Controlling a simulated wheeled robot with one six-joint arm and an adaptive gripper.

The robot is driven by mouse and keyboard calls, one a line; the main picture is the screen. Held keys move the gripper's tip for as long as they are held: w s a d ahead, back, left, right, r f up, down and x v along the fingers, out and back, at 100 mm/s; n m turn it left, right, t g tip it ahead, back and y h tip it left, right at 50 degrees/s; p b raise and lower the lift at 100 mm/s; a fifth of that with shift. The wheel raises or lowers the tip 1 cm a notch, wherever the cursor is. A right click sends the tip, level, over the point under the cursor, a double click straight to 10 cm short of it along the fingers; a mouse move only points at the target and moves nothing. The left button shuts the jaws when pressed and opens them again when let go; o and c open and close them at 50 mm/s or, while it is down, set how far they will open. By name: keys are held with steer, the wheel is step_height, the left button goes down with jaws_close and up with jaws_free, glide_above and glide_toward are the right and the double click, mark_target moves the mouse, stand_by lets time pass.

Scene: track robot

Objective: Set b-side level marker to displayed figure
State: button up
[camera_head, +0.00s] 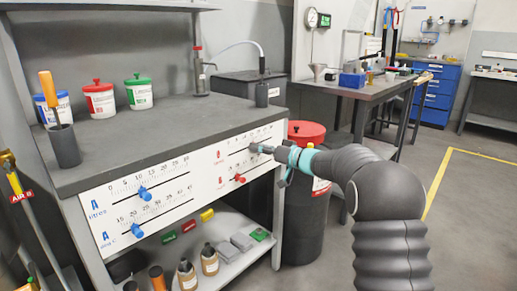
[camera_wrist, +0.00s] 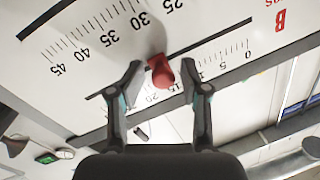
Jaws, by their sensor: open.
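The white panel (camera_head: 205,187) carries blue A-side markers and red B-side markers. My gripper (camera_head: 262,149) is open at the upper B scale in the head view. In the wrist view, which is upside down, the red upper B marker (camera_wrist: 162,72) sits between my open fingers (camera_wrist: 160,82), around the 15 to 20 stretch of its scale. Contact cannot be told. My gripper hides this marker in the head view. The lower red B marker (camera_head: 240,178) is left of and below my gripper. A small green display (camera_head: 325,20) hangs at the back; its figure is too small to read.
Blue markers sit on the upper A slot (camera_head: 144,193) and lower A slot (camera_head: 137,230). A dark bin with a red lid (camera_head: 306,130) stands right of the bench, close behind my arm. Several pots and a dark cup (camera_head: 64,146) stand on the bench top.

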steer(key=v, duration=1.2)
steer(key=shift+a, duration=0.1)
